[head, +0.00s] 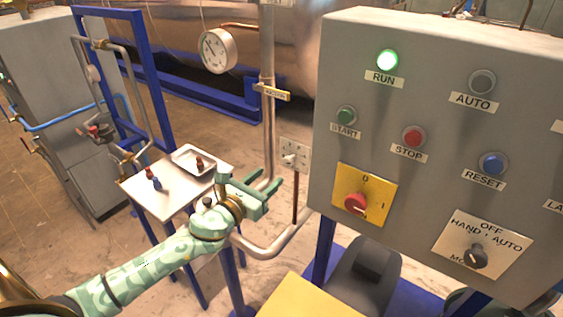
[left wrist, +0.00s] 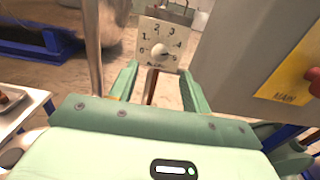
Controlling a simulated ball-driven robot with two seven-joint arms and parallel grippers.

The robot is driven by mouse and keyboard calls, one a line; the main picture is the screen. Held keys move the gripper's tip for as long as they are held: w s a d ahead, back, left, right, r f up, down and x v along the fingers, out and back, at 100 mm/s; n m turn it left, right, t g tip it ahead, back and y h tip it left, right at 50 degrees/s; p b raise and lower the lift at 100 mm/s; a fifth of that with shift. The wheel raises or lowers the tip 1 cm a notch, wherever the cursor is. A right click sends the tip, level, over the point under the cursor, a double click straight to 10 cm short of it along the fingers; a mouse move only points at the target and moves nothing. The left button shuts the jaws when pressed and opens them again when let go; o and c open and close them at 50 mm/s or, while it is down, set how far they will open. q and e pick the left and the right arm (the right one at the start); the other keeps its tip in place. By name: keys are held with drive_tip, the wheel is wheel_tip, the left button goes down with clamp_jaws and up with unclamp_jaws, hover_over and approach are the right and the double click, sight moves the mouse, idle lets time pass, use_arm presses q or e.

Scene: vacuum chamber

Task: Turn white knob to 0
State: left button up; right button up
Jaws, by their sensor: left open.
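The white knob (head: 289,159) sits on a small pale dial plate (head: 301,146) on a post left of the grey control panel. In the left wrist view the white knob (left wrist: 159,50) is at the centre of the dial plate (left wrist: 150,67), which is numbered 0 at lower left round to 5 at lower right. Its dark mark seems to point right, near 5, but is small. My left gripper (head: 271,192) is open and empty, in front of and below the plate. In the wrist view the plate appears between and beyond the fingers (left wrist: 158,84). My right gripper is not in view.
The grey control panel (head: 420,80) stands close on the right, with a red switch (head: 356,203) on a yellow plate. A small table (head: 150,200) with a tray (head: 183,152) stands at left.

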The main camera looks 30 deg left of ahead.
sight(286, 162)
use_arm(q)
drive_tip(key=w, duration=0.2)
drive_tip(key=w+d, duration=0.1)
drive_tip(key=w, duration=0.4)
drive_tip(key=shift+w+d+f, duration=0.1)
drive_tip(key=shift+w+d, duration=0.05)
drive_tip(key=shift+w, duration=0.1)
drive_tip(key=c, duration=1)
